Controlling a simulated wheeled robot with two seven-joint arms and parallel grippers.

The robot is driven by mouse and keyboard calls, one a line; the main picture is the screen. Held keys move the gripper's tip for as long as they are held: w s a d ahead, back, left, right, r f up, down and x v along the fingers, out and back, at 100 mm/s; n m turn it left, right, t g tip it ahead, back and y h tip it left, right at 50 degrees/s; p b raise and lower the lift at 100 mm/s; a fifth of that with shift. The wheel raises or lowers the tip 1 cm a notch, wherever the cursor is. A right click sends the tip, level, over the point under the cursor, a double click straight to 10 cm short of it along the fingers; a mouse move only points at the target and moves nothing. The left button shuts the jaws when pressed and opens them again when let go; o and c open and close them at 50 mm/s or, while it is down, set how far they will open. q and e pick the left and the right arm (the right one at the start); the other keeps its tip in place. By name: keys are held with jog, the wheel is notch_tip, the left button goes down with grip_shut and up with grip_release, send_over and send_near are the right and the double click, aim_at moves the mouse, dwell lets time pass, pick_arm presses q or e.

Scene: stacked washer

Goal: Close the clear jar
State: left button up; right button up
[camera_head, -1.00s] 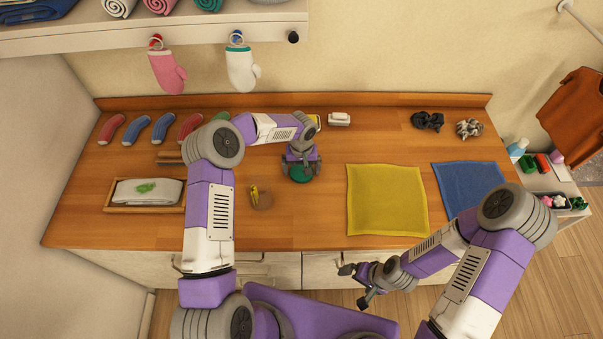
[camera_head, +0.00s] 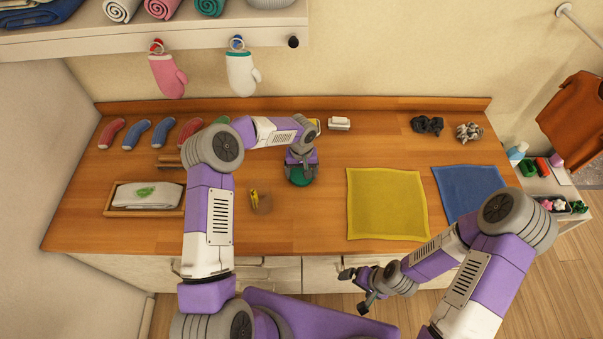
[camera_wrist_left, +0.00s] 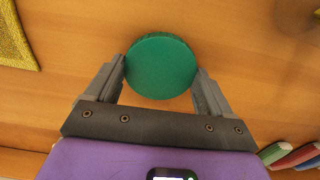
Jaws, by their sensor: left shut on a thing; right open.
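A round green lid (camera_head: 300,177) lies on or just above the wooden counter near its middle. My left gripper (camera_head: 301,172) points down and is shut on the lid's two opposite sides; the lid also fills the space between the fingers in the left wrist view (camera_wrist_left: 161,66). The clear jar (camera_head: 261,202) stands open on the counter, left of and nearer than the lid, with something yellow inside. In the left wrist view only a blurred part of the jar (camera_wrist_left: 298,14) shows at the top right. My right gripper (camera_head: 356,289) is open and empty before the counter's front edge.
A yellow cloth (camera_head: 387,205) and a blue cloth (camera_head: 468,190) lie to the right. A wooden tray (camera_head: 118,207) with a folded white cloth lies to the left. Several coloured rolled items line the back left. The counter between jar and yellow cloth is clear.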

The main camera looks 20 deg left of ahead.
aim_at(301, 175)
pick_arm(q)
notch_tip(301, 175, up, 10)
jog(key=shift+f, duration=0.2)
pick_arm(e)
jog(key=shift+f, duration=0.1)
pick_arm(q)
jog(key=shift+s+f, duration=0.1)
pick_arm(e)
jog(key=shift+s, duration=0.1)
